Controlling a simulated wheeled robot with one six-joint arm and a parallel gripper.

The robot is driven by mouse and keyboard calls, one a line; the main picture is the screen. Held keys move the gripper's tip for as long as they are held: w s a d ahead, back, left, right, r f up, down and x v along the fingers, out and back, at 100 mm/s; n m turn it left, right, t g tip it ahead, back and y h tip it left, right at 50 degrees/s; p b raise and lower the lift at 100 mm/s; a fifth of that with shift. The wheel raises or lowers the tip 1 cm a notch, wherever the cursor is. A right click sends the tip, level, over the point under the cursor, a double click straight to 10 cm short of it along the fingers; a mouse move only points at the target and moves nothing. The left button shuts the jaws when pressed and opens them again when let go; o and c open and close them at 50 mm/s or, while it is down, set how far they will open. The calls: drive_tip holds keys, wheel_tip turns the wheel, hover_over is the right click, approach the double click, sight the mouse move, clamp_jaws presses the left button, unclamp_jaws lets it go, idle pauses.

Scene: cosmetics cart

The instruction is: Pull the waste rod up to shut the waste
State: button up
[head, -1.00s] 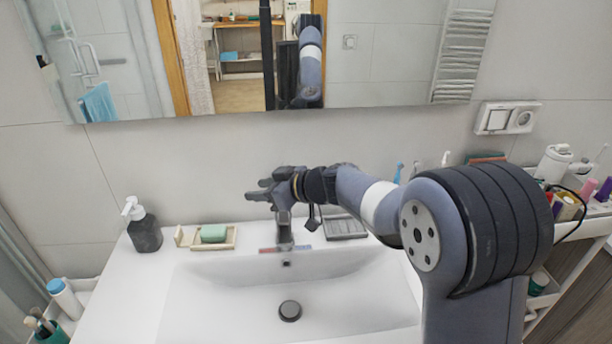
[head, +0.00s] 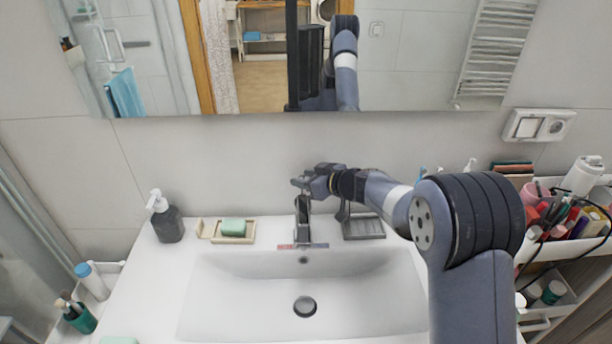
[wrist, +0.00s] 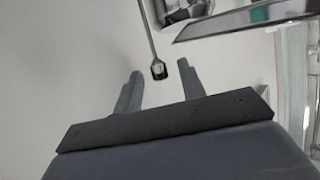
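The waste rod (wrist: 150,35) shows in the wrist view as a thin metal rod with a small dark-ended knob (wrist: 158,70). My gripper (wrist: 159,70) is open there, with one finger on each side of the knob and gaps between; I see no contact. In the head view my gripper (head: 299,183) is at the top of the tap (head: 303,225), and the rod cannot be made out. The round waste plug (head: 305,306) lies in the basin (head: 250,290); its height is hard to tell.
A soap dish with green soap (head: 233,228) and a dark dispenser (head: 168,220) stand left of the tap. A grey ribbed dish (head: 363,228) is to its right. A mirror (head: 400,60) hangs behind. A crowded cart (head: 570,240) stands at the right.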

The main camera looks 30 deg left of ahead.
drive_tip(key=shift+c, duration=0.6)
clamp_jaws()
